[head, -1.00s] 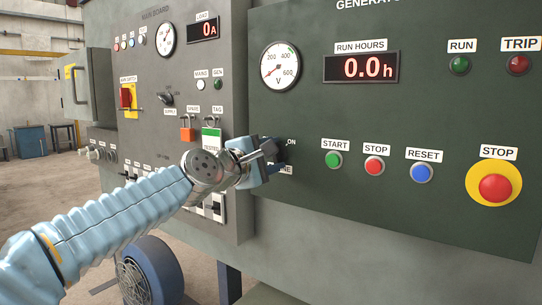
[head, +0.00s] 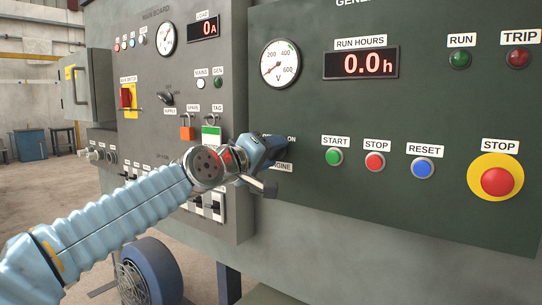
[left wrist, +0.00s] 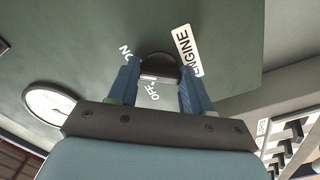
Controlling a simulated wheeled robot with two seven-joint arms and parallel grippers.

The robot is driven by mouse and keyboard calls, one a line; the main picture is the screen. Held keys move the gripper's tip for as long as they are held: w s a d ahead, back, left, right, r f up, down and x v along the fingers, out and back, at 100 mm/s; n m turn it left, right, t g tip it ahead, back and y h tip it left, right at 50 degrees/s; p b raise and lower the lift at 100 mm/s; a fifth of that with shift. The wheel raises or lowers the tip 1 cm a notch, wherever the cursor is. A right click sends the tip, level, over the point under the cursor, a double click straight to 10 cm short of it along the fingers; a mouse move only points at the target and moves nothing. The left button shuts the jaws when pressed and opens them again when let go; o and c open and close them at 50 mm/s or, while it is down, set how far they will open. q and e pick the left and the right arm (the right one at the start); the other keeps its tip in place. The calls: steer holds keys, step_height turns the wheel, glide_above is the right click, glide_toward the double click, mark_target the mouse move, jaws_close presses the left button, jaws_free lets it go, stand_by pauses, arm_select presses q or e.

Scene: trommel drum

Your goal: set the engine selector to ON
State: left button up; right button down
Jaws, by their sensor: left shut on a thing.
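My left gripper (left wrist: 157,82) is shut on the knob, one blue finger on each side. In the head view my left gripper (head: 274,150) hides the knob.
To the right are START (head: 334,157), STOP (head: 375,162) and RESET (head: 422,168) buttons and a large red emergency stop (head: 497,183). The grey main board (head: 185,75) stands to the left, with a padlock and tag near my arm. The run hours display reads 0.0.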

arm_select(q)
steer(key=shift+f+m, duration=0.15)
steer(key=shift+m, duration=0.85)
steer(key=o, duration=1.1)
steer(key=shift+c, duration=0.2)
steer(key=shift+s+a, duration=0.1)
steer(key=b+v, duration=0.4)
steer(key=v, duration=0.9)
steer(key=shift+s, duration=0.25)
steer(key=shift+a, duration=0.2)
